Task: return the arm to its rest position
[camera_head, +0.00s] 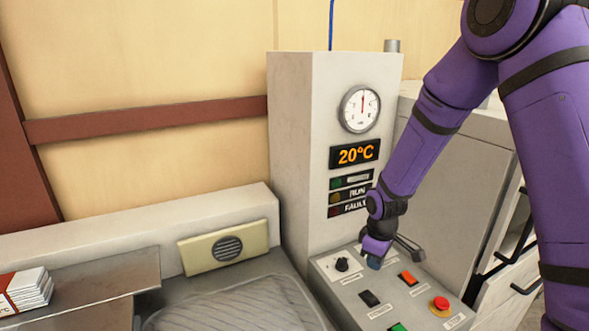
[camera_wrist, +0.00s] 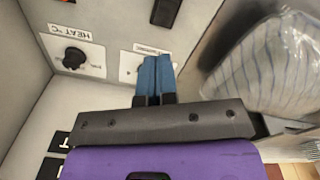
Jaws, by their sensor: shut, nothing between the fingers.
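My purple arm (camera_head: 420,140) reaches down from the upper right in the head view. My gripper (camera_head: 374,263) is at the back of the sloping control panel (camera_head: 335,285), to the right of a black knob (camera_head: 341,264). In the wrist view, its blue fingers (camera_wrist: 155,72) are shut together with nothing between them. They point at a white label, partly hidden behind them. Whether the fingertips touch the panel, I cannot tell. The black knob marked HEAT °C (camera_wrist: 75,57) is left of the fingers in the wrist view.
A striped pillow (camera_head: 235,305) lies left of the panel.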

